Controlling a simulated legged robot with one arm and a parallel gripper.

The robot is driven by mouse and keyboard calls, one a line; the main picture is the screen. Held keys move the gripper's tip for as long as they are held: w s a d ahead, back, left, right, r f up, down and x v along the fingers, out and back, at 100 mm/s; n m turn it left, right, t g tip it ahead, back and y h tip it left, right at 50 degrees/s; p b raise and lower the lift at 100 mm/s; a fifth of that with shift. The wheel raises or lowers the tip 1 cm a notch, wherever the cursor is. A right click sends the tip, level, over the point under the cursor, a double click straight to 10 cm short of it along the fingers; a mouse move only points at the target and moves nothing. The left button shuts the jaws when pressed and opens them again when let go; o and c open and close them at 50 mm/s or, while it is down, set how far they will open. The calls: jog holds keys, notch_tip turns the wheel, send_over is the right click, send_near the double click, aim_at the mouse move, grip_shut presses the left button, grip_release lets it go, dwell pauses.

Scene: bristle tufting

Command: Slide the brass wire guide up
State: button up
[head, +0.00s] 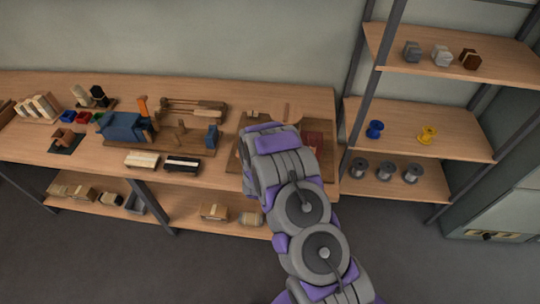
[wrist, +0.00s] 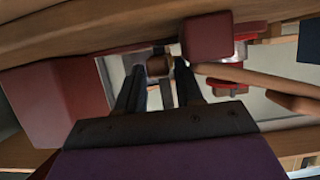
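My gripper (wrist: 159,68) shows in the wrist view as two dark fingers with a gap between their tips. A small brown block (wrist: 158,66) appears in that gap, and a small grey piece (wrist: 167,95) shows below it. I cannot tell whether either is the brass wire guide, and I see no clear grip on them. In the head view my arm covers the middle of the right-hand wooden board (head: 240,143), and my gripper is hidden there. I cannot pick out the brass wire guide in either view.
A dark red block (wrist: 207,40) is close by the right finger, and a larger red block (wrist: 60,100) stands at left. A wooden beam (wrist: 90,35) crosses above. In the head view, a blue vise-like tool (head: 125,127) stands left on the bench (head: 75,160); shelves with spools (head: 375,130) stand right.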

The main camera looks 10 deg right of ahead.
jog(key=shift+w+f, duration=0.15)
jog(key=shift+w, duration=0.15)
grip_shut()
dwell(0.4)
